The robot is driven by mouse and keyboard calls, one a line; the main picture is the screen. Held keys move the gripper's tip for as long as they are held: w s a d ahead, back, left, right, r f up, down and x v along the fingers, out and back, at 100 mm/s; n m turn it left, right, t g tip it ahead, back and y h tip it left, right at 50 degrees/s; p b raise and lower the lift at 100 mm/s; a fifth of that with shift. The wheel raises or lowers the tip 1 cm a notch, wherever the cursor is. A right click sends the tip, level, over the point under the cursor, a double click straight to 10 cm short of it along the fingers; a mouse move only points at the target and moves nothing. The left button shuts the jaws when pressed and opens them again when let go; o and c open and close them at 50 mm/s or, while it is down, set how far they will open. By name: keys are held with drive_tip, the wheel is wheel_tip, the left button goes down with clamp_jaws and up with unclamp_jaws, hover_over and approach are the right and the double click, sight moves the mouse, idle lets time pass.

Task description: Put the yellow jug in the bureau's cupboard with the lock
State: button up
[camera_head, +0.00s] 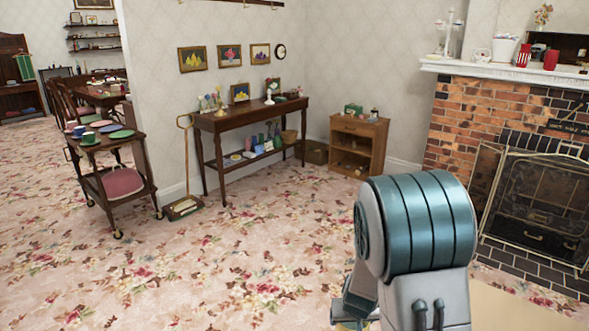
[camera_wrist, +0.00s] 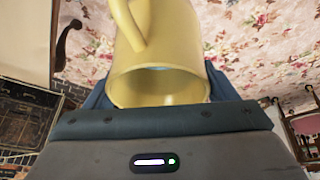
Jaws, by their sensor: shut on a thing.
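The yellow jug (camera_wrist: 160,50) fills the upper middle of the wrist view, with its round opening facing the camera and its handle at the upper left. My gripper (camera_wrist: 155,97) is shut on it, with dark blue finger parts showing at both sides. In the head view my arm stands at the lower right and mostly hides the gripper and jug. No bureau with a locked cupboard can be made out for certain. A dark wooden piece with a green cloth (camera_head: 14,75) stands at the far left back, too small to tell.
A trolley with cups and plates (camera_head: 112,180) stands left. A dark side table (camera_head: 240,122) lines the back wall, beside a small wooden cabinet (camera_head: 358,144). A brick fireplace with a metal screen (camera_head: 535,205) is right. The floral carpet (camera_head: 200,265) is clear in the middle.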

drive_tip(key=p+v, duration=0.2)
drive_tip(key=p, duration=0.1)
drive_tip(key=w+p+v, duration=0.1)
drive_tip(key=p+v, duration=0.1)
drive_tip(key=p, duration=0.1)
drive_tip(key=shift+s+d+r, duration=0.15)
drive_tip(key=shift+r, duration=0.4)
drive_tip(key=p, duration=0.1)
drive_tip(key=r+p, duration=0.1)
drive_tip(key=shift+s+r+p, duration=0.15)
drive_tip(key=shift+s+p, duration=0.1)
drive_tip(key=shift+p, duration=0.1)
